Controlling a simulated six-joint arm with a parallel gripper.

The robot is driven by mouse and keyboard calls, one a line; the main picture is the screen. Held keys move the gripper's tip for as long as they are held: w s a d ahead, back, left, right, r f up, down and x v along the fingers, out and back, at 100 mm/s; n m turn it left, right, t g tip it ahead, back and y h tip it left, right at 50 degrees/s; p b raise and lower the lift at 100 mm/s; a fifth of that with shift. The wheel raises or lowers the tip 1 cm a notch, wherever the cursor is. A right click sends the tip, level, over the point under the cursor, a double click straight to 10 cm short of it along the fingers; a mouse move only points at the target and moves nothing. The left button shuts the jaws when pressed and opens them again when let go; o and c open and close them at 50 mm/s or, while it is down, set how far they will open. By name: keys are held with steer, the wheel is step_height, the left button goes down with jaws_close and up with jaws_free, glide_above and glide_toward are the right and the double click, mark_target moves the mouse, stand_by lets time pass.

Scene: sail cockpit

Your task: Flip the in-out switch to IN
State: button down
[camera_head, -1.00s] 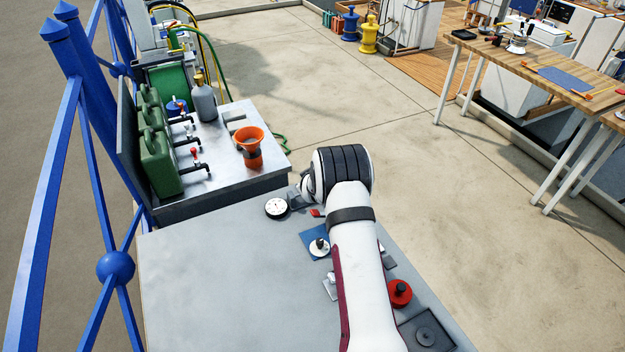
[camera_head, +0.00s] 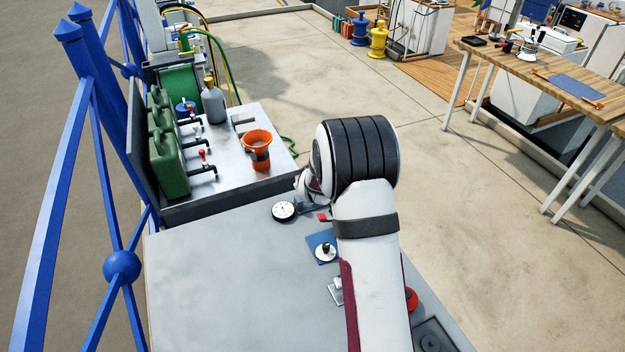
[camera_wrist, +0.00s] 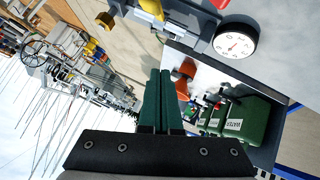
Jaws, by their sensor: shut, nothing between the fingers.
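I cannot tell for sure which fitting is the in-out switch. On the grey bench top (camera_head: 215,290) there is a blue plate (camera_head: 314,241) with a round white and black knob (camera_head: 325,251). A small silver fitting (camera_head: 336,290) is nearer, partly behind my arm. A small red piece (camera_head: 323,217) lies beyond the plate. My gripper (camera_wrist: 160,74) has its green fingers together and empty in the wrist view. No contact with any fitting shows there. In the head view my own arm hides the fingers and part of the bench fittings.
A round white dial (camera_head: 284,211) sits near the bench's far edge; it also shows in the wrist view (camera_wrist: 236,41). Beyond are an orange cup (camera_head: 257,142), green cans (camera_head: 165,150) with taps and a grey bottle (camera_head: 213,102). A blue railing (camera_head: 120,266) stands left.

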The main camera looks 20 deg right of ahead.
steer(key=v, duration=0.3)
steer(key=x, duration=0.6)
steer(key=d+x, duration=0.1)
steer(key=x, duration=0.2)
steer(key=shift+f, duration=0.1)
steer(key=shift+w+d+f, duration=0.1)
steer(key=shift+d+f, duration=0.2)
steer(key=shift+f, duration=0.3)
steer(key=shift+d+f, duration=0.25)
steer(key=shift+f, duration=0.35)
steer(key=shift+d+f, duration=0.25)
steer(key=shift+f, duration=0.35)
